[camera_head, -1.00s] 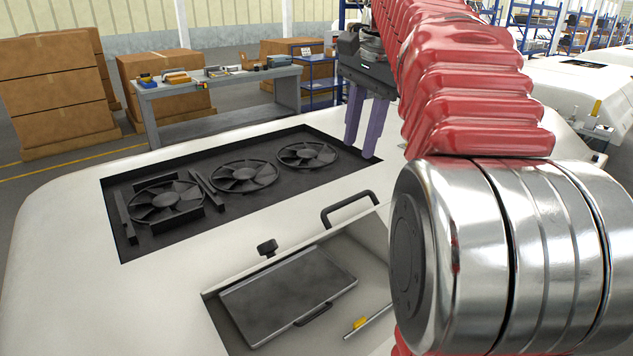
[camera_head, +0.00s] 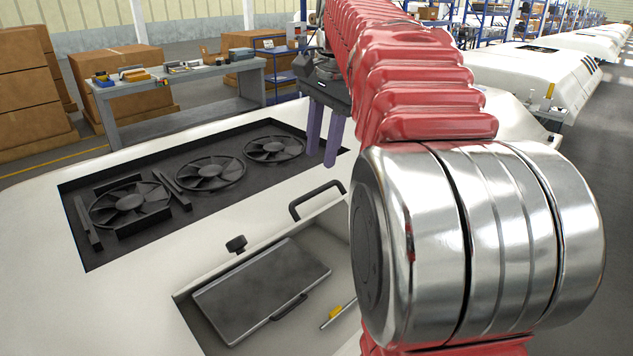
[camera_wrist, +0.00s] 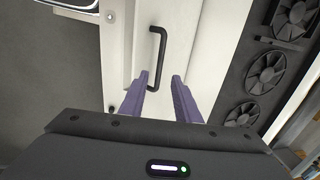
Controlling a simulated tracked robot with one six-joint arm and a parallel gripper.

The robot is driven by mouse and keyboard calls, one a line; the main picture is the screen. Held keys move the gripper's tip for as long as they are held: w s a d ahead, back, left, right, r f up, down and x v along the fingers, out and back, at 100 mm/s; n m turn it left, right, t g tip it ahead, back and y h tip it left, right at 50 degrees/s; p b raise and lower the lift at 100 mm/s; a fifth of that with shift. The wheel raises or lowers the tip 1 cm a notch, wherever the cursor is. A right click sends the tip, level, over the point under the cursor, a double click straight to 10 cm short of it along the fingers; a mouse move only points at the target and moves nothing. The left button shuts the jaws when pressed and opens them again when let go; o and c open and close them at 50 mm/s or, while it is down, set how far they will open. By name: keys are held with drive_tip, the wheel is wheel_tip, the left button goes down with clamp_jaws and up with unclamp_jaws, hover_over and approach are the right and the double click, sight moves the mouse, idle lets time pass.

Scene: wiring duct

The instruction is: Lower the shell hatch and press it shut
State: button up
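The white shell (camera_head: 130,290) fills the lower left of the head view, with an open bay holding a dark grey panel (camera_head: 262,290). A black bar handle (camera_head: 318,200) stands at the bay's far edge, and a black knob (camera_head: 236,244) sits left of it. In the wrist view the handle (camera_wrist: 158,55) is on a white panel (camera_wrist: 180,30), which seems to be the hatch; its tilt is hard to tell. My gripper (camera_head: 323,150) is beyond the handle in the head view. Its purple fingers (camera_wrist: 163,85) are apart and empty, with the handle's near end showing between them.
A dark recess with three fans (camera_head: 209,173) lies left of my gripper. A yellow-and-silver tool (camera_head: 336,313) lies in the bay. A workbench (camera_head: 180,90) and cardboard boxes (camera_head: 30,85) stand behind. My red arm hides the shell's right side.

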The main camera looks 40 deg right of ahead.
sight(315, 190)
drive_tip(key=f, duration=0.3)
drive_tip(key=w+f, duration=0.1)
drive_tip(key=f, duration=0.4)
drive_tip(key=shift+w+a+f, duration=0.15)
drive_tip(key=shift+w+f, duration=0.1)
drive_tip(key=shift+f, duration=0.05)
drive_tip(key=shift+c, duration=0.2)
clamp_jaws()
